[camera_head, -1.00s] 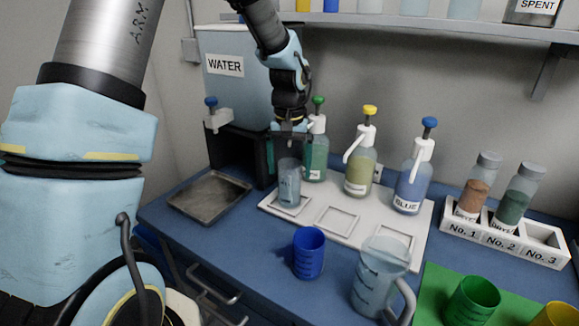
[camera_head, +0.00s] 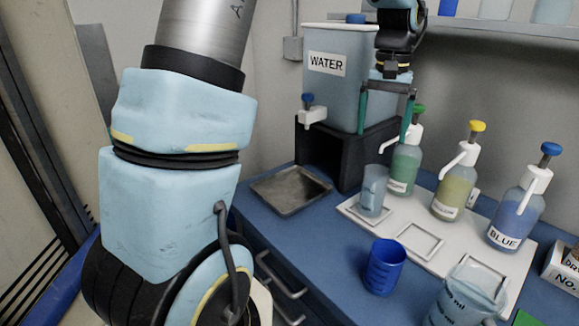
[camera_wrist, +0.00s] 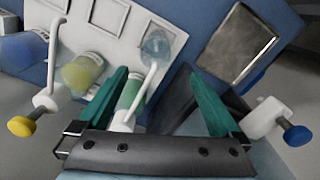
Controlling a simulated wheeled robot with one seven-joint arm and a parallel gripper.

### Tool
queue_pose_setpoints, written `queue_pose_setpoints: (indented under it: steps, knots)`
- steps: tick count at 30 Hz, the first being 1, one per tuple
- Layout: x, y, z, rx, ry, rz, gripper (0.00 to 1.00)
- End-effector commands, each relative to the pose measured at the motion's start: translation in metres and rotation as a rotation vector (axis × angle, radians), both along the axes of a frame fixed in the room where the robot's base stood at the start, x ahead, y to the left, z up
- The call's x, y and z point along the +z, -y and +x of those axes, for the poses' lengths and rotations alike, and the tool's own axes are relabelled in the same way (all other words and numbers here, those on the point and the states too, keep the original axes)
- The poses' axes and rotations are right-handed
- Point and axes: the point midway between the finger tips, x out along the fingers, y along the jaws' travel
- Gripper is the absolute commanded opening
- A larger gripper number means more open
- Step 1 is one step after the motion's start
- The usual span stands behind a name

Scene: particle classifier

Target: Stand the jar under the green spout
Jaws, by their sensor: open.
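The jar (camera_head: 373,192), clear and grey-blue, stands upright in the left square of the white tray (camera_head: 420,268). Just behind it is the pump bottle with the green knob (camera_head: 417,112) and green liquid (camera_head: 402,172). The tip of its white spout reaches the jar's mouth. The jar also shows in the wrist view (camera_wrist: 157,48), with the spout (camera_wrist: 143,88) ending at its near edge. My gripper (camera_head: 384,132) is open and empty, its teal fingers pointing down above the jar. In the wrist view my gripper's fingers (camera_wrist: 160,74) are wide apart.
Yellow-knob (camera_head: 454,190) and blue-knob (camera_head: 518,212) bottles stand to the right. The WATER tank (camera_head: 340,85) is behind on a black stand, with a metal tray (camera_head: 290,190) before its tap. A blue cup (camera_head: 384,268) and a clear jug (camera_head: 467,298) stand in front.

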Motion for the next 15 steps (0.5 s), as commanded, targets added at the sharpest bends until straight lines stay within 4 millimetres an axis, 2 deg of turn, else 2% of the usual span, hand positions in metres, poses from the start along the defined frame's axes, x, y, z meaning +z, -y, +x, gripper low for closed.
queue_pose_setpoints:
  steps: [2, 5, 7, 9, 12, 15]
  knots:
    - [-0.008, -0.026, 0.003, 0.032, 0.005, -0.001, 1.0]
    - [-0.023, -0.076, 0.005, 0.093, 0.023, -0.01, 1.0]
    - [-0.036, -0.12, 0.001, 0.148, 0.04, -0.017, 1.0]
    - [-0.05, -0.163, -0.009, 0.207, 0.058, -0.024, 1.0]
    - [-0.067, -0.215, -0.03, 0.281, 0.085, -0.034, 1.0]
    - [-0.08, -0.25, -0.052, 0.341, 0.107, -0.039, 1.0]
